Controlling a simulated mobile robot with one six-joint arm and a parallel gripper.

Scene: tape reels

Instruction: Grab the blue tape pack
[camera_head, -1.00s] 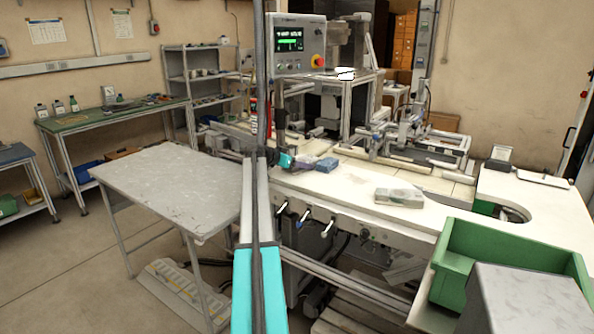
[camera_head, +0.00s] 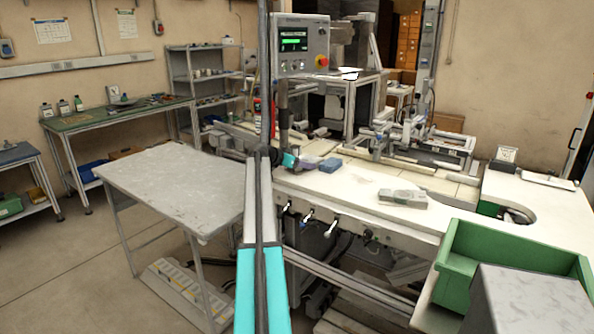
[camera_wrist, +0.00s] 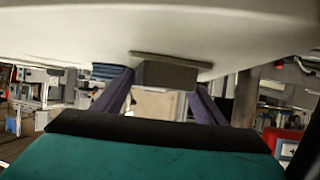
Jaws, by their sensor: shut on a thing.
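A blue pack (camera_head: 330,165) lies on the white table, just right of my gripper (camera_head: 306,163). In the wrist view, a blue layered thing (camera_wrist: 108,71), probably the same pack, sits outside the left finger. My gripper (camera_wrist: 160,103) is shut on a dark grey block (camera_wrist: 166,74), which shows between its two purple fingers against the pale surface. What the block is, and whether it is lifted, I cannot tell. In the head view the block is hidden or too small to make out.
A grey box (camera_head: 403,198) lies on the white table (camera_head: 350,205) to the right. A green bin (camera_head: 510,245) stands at the lower right. A control panel (camera_head: 301,45) hangs above my gripper. A bare grey side table (camera_head: 165,185) is at left.

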